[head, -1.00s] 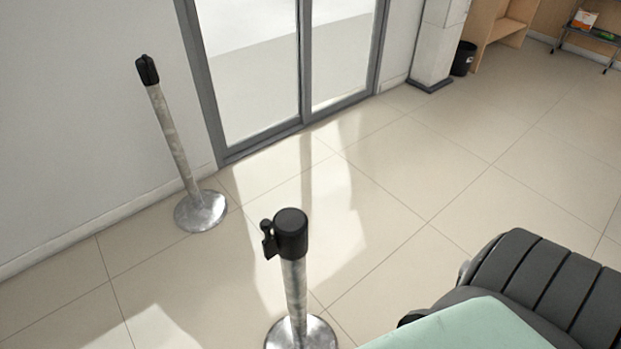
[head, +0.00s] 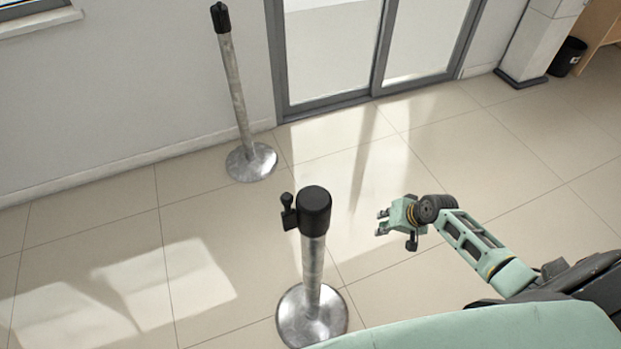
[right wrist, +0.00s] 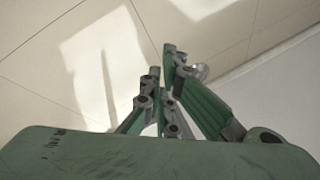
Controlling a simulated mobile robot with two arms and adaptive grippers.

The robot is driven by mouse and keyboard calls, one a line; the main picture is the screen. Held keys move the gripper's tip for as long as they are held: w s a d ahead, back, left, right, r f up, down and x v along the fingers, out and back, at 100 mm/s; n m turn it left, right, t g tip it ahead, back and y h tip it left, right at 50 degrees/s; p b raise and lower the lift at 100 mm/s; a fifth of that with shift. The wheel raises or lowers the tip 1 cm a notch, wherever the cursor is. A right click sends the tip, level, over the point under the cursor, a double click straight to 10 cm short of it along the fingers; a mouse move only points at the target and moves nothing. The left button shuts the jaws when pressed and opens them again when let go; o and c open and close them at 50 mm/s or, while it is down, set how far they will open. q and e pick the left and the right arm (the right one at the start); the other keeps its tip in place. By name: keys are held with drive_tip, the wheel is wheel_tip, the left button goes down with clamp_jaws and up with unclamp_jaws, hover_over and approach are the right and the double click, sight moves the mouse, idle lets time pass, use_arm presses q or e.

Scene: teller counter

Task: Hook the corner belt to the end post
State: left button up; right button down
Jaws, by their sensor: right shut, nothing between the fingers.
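A near metal post (head: 312,270) with a black head (head: 316,212) stands upright on a round base in the lower middle of the head view. A small black belt end piece (head: 289,213) sits at the left side of its head. A far post (head: 238,95) with a black top stands upright by the wall; I cannot tell which is the end post. No belt is strung between them. My right gripper (head: 382,222) is shut and empty, right of the near post's head and apart from it. Its fingers (right wrist: 163,62) also show in the right wrist view. My left gripper is not in view.
Glass doors (head: 375,50) in a grey frame stand at the back. A black bin (head: 567,57) is beside a white pillar (head: 535,40) at the back right. The tiled floor (head: 120,235) left of the near post is clear.

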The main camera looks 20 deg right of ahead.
drive_tip(key=w+a+r+y, duration=0.2)
drive_tip(key=w+r, duration=0.1)
drive_tip(key=r, duration=0.7)
drive_tip(key=w+a+r+y, duration=0.1)
drive_tip(key=w+a+r, duration=0.15)
drive_tip(key=r, duration=0.75)
drive_tip(key=s+a+r+n+g+y, duration=0.1)
drive_tip(key=a+r+y, duration=0.15)
drive_tip(key=r, duration=0.45)
drive_tip(key=s+a+r+n+y, duration=0.1)
drive_tip(key=s+a+r, duration=0.15)
drive_tip(key=r, duration=0.45)
drive_tip(key=s+a+r+n+g+p, duration=0.1)
drive_tip(key=s+a+r+n+g, duration=0.15)
drive_tip(key=s+a+r, duration=0.35)
drive_tip(key=p, duration=0.2)
approach(306, 192)
drive_tip(key=shift+m, duration=0.25)
drive_tip(key=x, duration=0.5)
drive_tip(key=shift+s+f, duration=0.1)
drive_tip(key=shift+f, duration=0.2)
drive_tip(key=shift+w+a+p, duration=0.25)
drive_tip(key=shift+a+p, duration=0.4)
drive_tip(key=shift+a, duration=0.5)
drive_tip(key=shift+w+a+f, duration=0.1)
drive_tip(key=shift+a+f, duration=0.05)
drive_tip(key=shift+a, duration=0.5)
